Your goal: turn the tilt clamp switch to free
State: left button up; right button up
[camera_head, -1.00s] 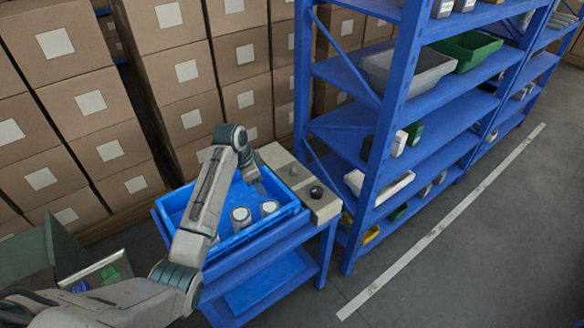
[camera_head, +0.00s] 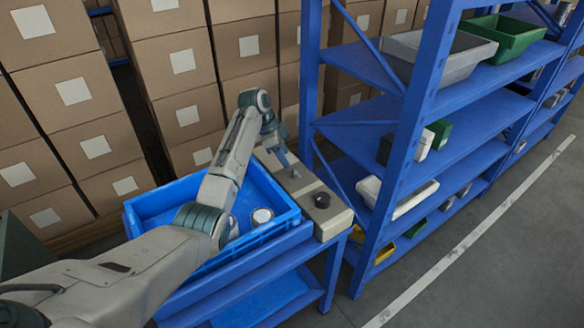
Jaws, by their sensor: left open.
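A beige control box (camera_head: 332,221) stands at the right end of the blue cart, beside the blue tray. It carries a dark round knob (camera_head: 321,200) nearer me and a small grey control (camera_head: 294,174) farther back. I cannot read any label, so I cannot tell which is the tilt clamp switch or its setting. My left gripper (camera_head: 285,162) is open and points down over the far part of the box, close to the grey control. I cannot tell whether it touches it. My right gripper is not in view.
The blue tray (camera_head: 272,233) on the cart (camera_head: 262,290) holds round, white-topped items (camera_head: 262,216). A blue shelf rack (camera_head: 419,110) with bins stands close on the right of the box. Stacked cartons (camera_head: 175,60) stand behind. Floor at the lower right is clear.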

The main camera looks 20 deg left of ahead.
aim_at(292, 176)
pick_arm(q)
jog(key=x, duration=0.6)
jog(key=shift+w+d+f, duration=0.1)
jog(key=shift+d+f, duration=0.05)
jog(key=shift+f, duration=0.25)
jog(key=shift+p, duration=0.35)
jog(key=c, duration=1)
